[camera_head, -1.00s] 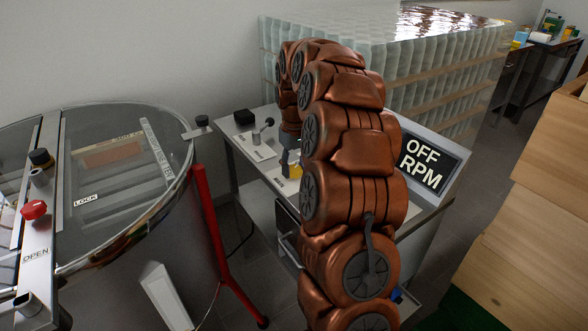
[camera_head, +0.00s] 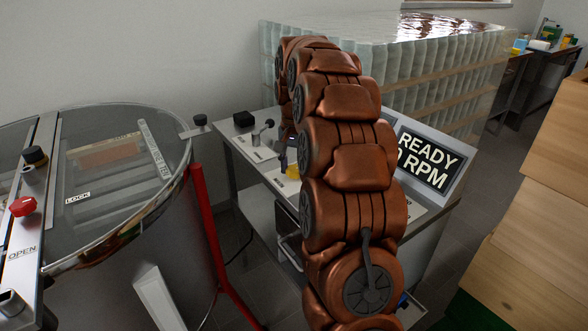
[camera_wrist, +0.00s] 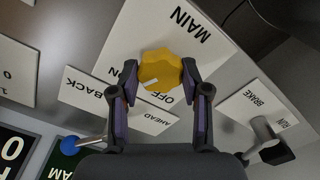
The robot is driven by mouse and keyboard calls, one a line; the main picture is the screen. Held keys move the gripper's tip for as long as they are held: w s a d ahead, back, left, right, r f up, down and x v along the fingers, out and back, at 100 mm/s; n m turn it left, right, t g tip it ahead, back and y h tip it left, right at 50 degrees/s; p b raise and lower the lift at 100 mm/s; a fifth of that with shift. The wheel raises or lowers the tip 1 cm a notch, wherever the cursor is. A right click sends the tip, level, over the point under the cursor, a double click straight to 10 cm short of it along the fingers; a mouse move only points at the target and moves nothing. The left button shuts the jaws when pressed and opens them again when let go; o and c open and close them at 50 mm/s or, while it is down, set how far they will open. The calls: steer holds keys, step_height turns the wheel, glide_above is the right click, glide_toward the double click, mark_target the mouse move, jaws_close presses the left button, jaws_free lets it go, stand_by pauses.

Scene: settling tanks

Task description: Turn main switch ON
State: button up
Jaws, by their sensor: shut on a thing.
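The main switch is a yellow lobed knob (camera_wrist: 161,69) on a white plate (camera_wrist: 135,38) marked MAIN and OFF in the wrist view. My gripper (camera_wrist: 160,75) has one finger on each side of the knob and is shut on it. A pale pointer mark shows on the knob's near side, left of the word OFF. In the head view only a bit of the yellow knob (camera_head: 293,172) shows beside my arm. The display (camera_head: 428,160) reads READY with RPM below, its left part hidden by my arm.
A lever beside a BRAKE/RUN plate (camera_wrist: 256,103) stands right of my gripper in the wrist view. A BACK/AHEAD plate (camera_wrist: 117,103) and a blue-knobbed lever (camera_wrist: 69,145) lie left. A round glass-lidded tank (camera_head: 110,180) stands left of the console.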

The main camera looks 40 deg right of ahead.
mark_target(294, 168)
steer(key=shift+m, duration=0.9)
steer(key=o, duration=1.1)
steer(key=shift+o, duration=0.2)
steer(key=shift+r, duration=3.75)
